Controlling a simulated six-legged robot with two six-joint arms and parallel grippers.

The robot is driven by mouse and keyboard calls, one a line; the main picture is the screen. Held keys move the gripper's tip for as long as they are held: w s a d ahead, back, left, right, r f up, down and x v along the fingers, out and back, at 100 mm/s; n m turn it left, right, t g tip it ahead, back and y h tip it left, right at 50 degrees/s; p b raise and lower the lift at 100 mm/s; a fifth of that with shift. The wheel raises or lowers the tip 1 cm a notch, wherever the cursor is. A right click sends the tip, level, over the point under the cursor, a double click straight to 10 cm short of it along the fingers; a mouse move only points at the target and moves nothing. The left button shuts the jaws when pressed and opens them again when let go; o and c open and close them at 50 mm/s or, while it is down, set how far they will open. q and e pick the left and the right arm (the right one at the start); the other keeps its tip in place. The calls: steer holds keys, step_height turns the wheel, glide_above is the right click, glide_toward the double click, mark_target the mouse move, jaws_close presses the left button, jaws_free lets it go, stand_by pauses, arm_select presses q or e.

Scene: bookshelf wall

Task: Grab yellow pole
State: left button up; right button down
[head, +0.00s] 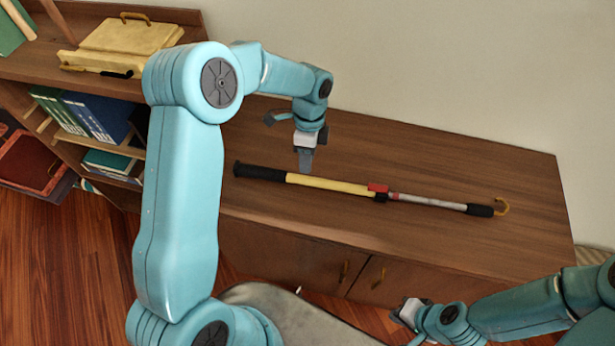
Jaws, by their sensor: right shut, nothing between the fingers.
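The yellow pole (335,184) lies on the wooden cabinet top, slanting slightly down to the right. It has a black grip at its left end, a yellow section, a red clamp near the middle, then a silver section, a black band and a yellow hook at the right end. My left gripper (305,168) points down just behind the left part of the yellow section. I see its fingers edge-on, so their gap is hidden, and I cannot tell whether it touches the pole. My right gripper (404,314) is shut and empty, low in front of the cabinet, far from the pole.
The cabinet top (480,170) is otherwise clear around the pole, with a pale wall behind it. Shelves at the left hold blue and green binders (88,115). A yellow case (120,42) lies on the upper shelf. Cabinet doors (300,255) face the wooden floor.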

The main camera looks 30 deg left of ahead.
mark_target(305, 177)
arm_select(q)
steer(key=shift+s+f, duration=0.25)
steer(key=shift+f, duration=0.55)
steer(key=shift+s+f+p, duration=0.15)
steer(key=shift+f+p, duration=0.15)
steer(key=f, duration=0.3)
steer(key=f+p, duration=0.1)
steer(key=shift+s+d+f, duration=0.15)
steer(key=shift+s+f, duration=0.05)
steer(key=shift+s, duration=0.15)
steer(key=shift+c, duration=1.3)
jaws_close()
